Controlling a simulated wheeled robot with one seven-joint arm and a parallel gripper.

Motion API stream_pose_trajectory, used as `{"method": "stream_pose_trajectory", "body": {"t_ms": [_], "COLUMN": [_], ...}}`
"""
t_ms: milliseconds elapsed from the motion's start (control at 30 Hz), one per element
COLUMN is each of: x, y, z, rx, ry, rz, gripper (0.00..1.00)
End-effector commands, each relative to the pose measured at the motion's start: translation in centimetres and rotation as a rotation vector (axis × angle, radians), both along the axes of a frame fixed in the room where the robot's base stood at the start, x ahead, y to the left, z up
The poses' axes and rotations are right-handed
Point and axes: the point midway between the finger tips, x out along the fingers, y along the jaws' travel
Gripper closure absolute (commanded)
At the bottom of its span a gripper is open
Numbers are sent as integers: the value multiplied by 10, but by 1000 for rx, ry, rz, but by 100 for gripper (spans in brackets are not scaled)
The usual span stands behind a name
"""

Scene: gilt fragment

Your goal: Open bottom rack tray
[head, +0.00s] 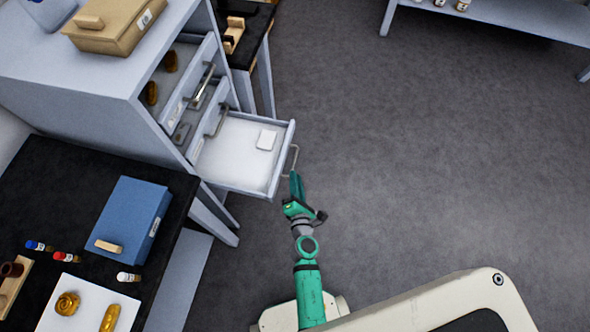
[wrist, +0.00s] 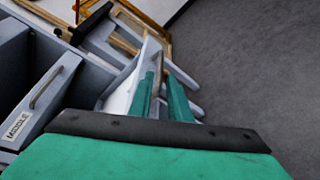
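The bottom rack tray (head: 235,150) is white and grey and stands pulled well out of the rack, the lowest of the trays in view. Its bar handle (head: 293,158) is on its front at the right. My gripper (head: 296,180), with green fingers, is at this handle. In the wrist view the fingers (wrist: 160,90) are close together with the handle bar (wrist: 158,72) between them, and they look shut on it. The exact contact is partly hidden by the fingers.
The upper trays stand slightly out, with handles (head: 203,80); one is labelled MIDDLE (wrist: 17,127). A tan box (head: 115,22) sits on the rack. A black table (head: 60,160) at left bears a blue box (head: 132,218) and small bottles.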

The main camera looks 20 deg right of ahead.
Motion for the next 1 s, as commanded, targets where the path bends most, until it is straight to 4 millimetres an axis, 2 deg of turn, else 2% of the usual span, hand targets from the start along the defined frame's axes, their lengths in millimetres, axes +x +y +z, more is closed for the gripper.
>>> {"method": "stream_pose_trajectory", "body": {"t_ms": [200,867,1000], "x": [-17,-19,-35], "y": [3,4,13], "z": [4,5,7], "rx": [0,3,82], "ry": [0,-1,-10], "rz": [-1,-1,-3], "gripper": [83,83,83]}}
